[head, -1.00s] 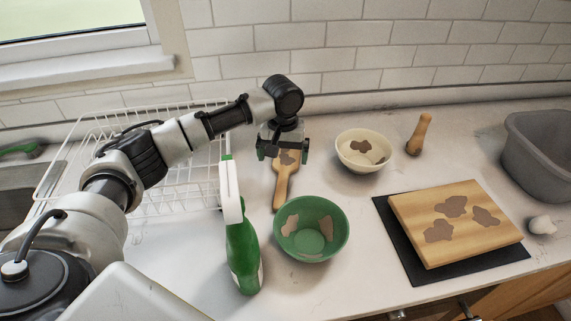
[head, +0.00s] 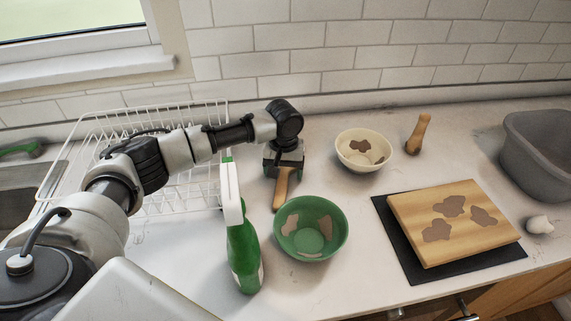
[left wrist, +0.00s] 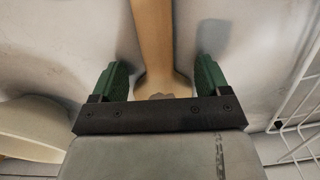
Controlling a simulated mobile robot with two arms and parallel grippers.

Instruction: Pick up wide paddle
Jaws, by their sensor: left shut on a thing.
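The wooden wide paddle (head: 281,190) lies on the counter with its handle toward me. Its broad end is hidden under my left gripper (head: 284,168) in the head view. In the left wrist view, the handle (left wrist: 153,40) runs up from between the two green fingers of my left gripper (left wrist: 161,80), and a grey patch shows on the broad part. The gripper is shut on the paddle's broad end, low at the counter. My right gripper is in neither view.
A green bowl (head: 310,248) and a green spray bottle (head: 243,250) stand in front of the paddle. A cream bowl (head: 345,160) is to its right, a white wire rack (head: 85,140) to its left. A wooden board (head: 440,250) lies further right.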

